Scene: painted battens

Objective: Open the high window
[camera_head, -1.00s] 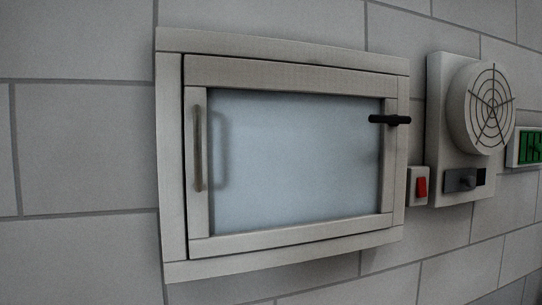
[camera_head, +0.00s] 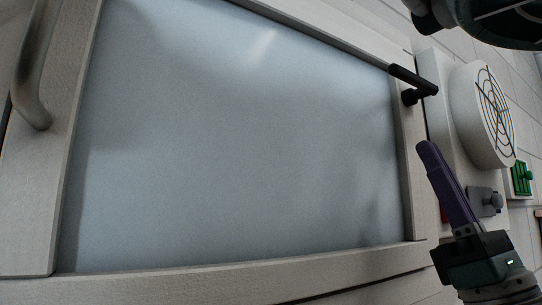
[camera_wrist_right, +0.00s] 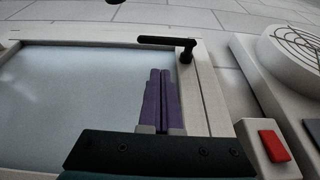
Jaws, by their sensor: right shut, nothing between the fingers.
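The window has a pale wooden frame and a frosted pane (camera_head: 240,140). Its sash sits flush in the frame and looks closed. A black latch handle (camera_head: 412,84) is on the right side of the window, its lever lying roughly level and pointing left over the pane's edge. It also shows in the right wrist view (camera_wrist_right: 168,43). A grey bar handle (camera_head: 34,70) stands on the left stile. My right gripper (camera_head: 428,148) has purple fingers, shut and empty, below the latch and apart from it. Its fingertips show in the right wrist view (camera_wrist_right: 160,72). My left gripper is out of view.
Right of the window, a round grille on a white box (camera_head: 480,120) stands out from the wall. A red rocker switch (camera_wrist_right: 274,146) is close to the right of my gripper. The space before the pane is clear.

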